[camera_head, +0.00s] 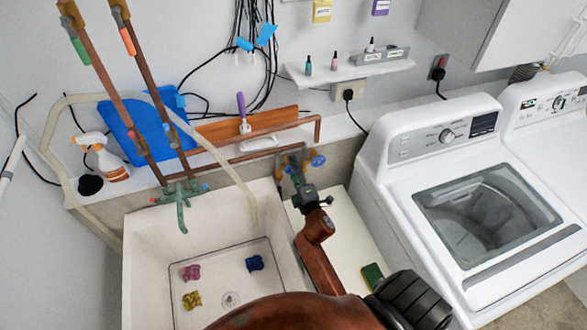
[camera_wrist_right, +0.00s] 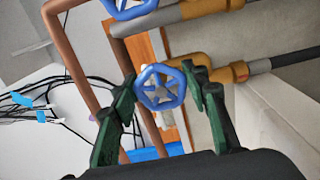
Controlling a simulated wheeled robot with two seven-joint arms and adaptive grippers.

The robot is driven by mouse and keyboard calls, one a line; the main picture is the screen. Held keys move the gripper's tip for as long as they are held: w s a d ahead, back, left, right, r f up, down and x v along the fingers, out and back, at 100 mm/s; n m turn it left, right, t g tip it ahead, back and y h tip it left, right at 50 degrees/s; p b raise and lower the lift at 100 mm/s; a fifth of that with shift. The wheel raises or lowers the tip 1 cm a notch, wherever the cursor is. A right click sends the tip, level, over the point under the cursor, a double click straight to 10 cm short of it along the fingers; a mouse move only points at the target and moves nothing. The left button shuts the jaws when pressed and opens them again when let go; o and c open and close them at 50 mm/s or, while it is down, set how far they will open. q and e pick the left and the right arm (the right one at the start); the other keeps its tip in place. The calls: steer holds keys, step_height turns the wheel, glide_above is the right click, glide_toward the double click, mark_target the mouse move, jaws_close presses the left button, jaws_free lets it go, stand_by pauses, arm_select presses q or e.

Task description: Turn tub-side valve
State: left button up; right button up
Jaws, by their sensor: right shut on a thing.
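Two blue valve wheels sit on the pipes behind the tub. My right gripper (camera_head: 296,178) is at the tub-side valve (camera_wrist_right: 160,88), and its dark green fingers are closed on both sides of the wheel rim. In the head view the gripper mostly hides this wheel. The other blue valve wheel (camera_head: 318,161) stands free just to the right; it also shows at the top of the right wrist view (camera_wrist_right: 128,6). The white tub (camera_head: 150,255) is left of my right arm. My left gripper is not in view.
Copper pipes (camera_head: 260,131) run along the wall behind the tub. A green faucet (camera_head: 181,202) and a pale hose are at the left. A washing machine (camera_head: 470,190) stands at the right. A green sponge (camera_head: 373,275) lies on the ledge near my right arm.

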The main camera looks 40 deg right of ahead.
steer(key=o, duration=1.2)
steer(key=shift+c, duration=0.2)
steer(key=v, duration=0.7)
steer(key=shift+s, duration=0.25)
